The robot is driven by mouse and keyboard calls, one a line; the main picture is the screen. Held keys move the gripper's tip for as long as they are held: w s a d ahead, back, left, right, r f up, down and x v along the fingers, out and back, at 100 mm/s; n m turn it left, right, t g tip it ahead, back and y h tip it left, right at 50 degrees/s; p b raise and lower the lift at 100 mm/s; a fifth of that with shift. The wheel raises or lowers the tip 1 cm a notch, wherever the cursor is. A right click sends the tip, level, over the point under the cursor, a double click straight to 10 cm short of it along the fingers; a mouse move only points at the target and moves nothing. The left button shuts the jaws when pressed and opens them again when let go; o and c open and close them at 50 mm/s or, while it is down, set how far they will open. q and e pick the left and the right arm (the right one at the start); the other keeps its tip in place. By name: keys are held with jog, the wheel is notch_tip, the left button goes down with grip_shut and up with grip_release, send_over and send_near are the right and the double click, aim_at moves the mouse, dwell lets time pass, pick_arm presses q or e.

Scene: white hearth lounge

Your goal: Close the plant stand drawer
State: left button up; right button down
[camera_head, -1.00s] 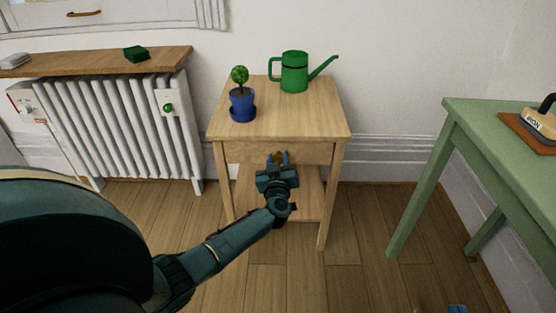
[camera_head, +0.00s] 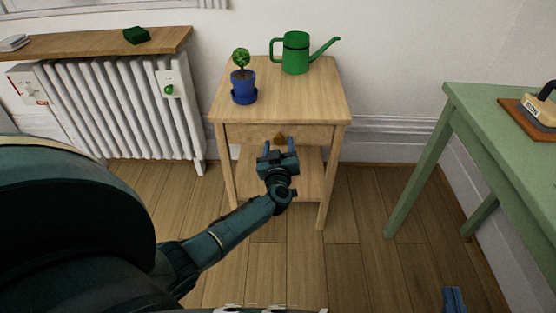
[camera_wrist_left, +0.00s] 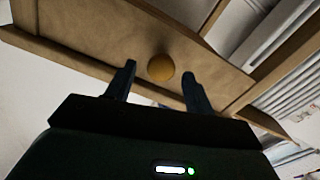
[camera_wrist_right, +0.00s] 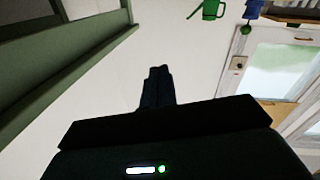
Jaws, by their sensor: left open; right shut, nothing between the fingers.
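The wooden plant stand (camera_head: 232,165) has one drawer (camera_head: 243,133) under its top, with a round knob (camera_head: 280,137) on the front. The drawer front looks close to flush with the frame; any small gap is hard to judge. My left gripper (camera_head: 279,147) is open in front of the drawer. In the left wrist view the knob (camera_wrist_left: 161,67) shows between the spread fingers (camera_wrist_left: 159,72), with no clear contact. My right gripper (camera_head: 453,299) shows at the bottom right of the head view, and its fingers (camera_wrist_right: 158,72) are together and empty in the right wrist view.
A blue potted plant (camera_head: 243,88) and a green watering can (camera_head: 296,55) stand on the plant stand. A white radiator (camera_head: 110,110) is to the left under a wooden shelf (camera_head: 75,46). A green table (camera_head: 480,120) holding an iron (camera_head: 546,108) is to the right. Floor between the stands is clear.

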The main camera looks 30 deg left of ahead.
pick_arm(q)
jog(key=p+v, duration=0.3)
jog(key=v, duration=0.7)
jog(key=shift+s, duration=0.3)
pick_arm(e)
jog(key=g+h, duration=0.1)
jog(key=d+m+g, duration=0.1)
jog(key=shift+s+f+g+h, duration=0.15)
jog(key=shift+s+g+h, duration=0.15)
jog(key=shift+h, duration=0.1)
pick_arm(q)
jog(key=shift+r, duration=0.1)
